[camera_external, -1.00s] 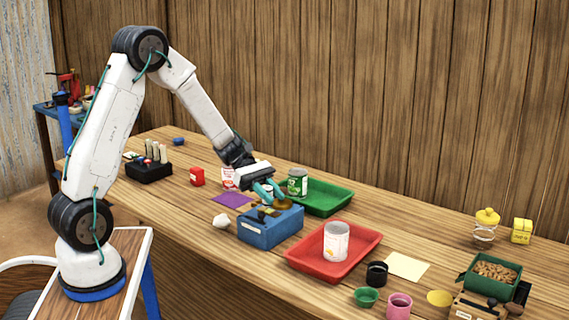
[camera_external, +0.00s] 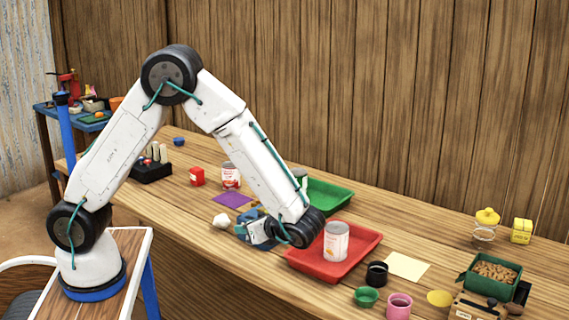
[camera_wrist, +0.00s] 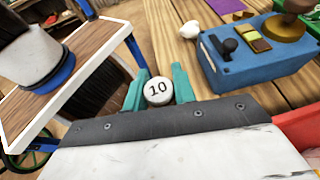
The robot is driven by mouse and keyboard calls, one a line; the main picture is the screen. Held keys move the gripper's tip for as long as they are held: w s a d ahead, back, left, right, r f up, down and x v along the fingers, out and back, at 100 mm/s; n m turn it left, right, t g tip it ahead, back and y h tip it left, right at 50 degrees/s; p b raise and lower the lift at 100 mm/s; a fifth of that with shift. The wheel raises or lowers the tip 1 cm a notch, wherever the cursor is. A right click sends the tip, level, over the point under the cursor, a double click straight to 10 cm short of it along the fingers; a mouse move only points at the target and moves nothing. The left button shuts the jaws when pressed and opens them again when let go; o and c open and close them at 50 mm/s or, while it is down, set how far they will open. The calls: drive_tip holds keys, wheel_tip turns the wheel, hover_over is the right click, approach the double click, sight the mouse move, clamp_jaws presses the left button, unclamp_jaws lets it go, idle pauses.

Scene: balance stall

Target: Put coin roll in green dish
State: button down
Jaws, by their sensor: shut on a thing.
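A pale coin roll (camera_wrist: 159,91) with "10" on its end is between the two teal fingers of my gripper (camera_wrist: 160,92) in the wrist view. My gripper (camera_external: 244,231) is shut on it. In the external view my gripper is in front of the blue box (camera_external: 268,243), with its fingers toward the left; the roll cannot be made out there. The green dish (camera_external: 366,297) is a small round bowl near the table's front edge, to the right of my gripper and beyond the red tray.
The red tray (camera_external: 337,275) with a white can (camera_external: 336,240) lies right of my wrist. A black cup (camera_external: 377,273) and a pink cup (camera_external: 399,306) stand close to the green dish. A green tray (camera_external: 330,196) is behind my arm.

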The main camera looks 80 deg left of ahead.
drive_tip(key=w+d+r+m+t+h, duration=0.2)
drive_tip(key=w+d+r+m+t, duration=0.45)
drive_tip(key=m+t, duration=0.35)
drive_tip(key=w+d+r+m+t+h, duration=0.2)
drive_tip(key=w+d+r+m+t, duration=0.3)
drive_tip(key=w+d+m+t, duration=0.35)
drive_tip(key=shift+m+t+y, duration=0.3)
drive_tip(key=shift+m+t, duration=0.15)
drive_tip(key=shift+t, duration=0.3)
drive_tip(key=f, duration=0.5)
drive_tip(key=s+f, duration=0.1)
drive_tip(key=f, duration=0.9)
drive_tip(key=shift+s+a+f, duration=0.25)
drive_tip(key=shift+a, duration=0.1)
hover_over(370, 299)
drive_tip(key=shift+f, duration=2.55)
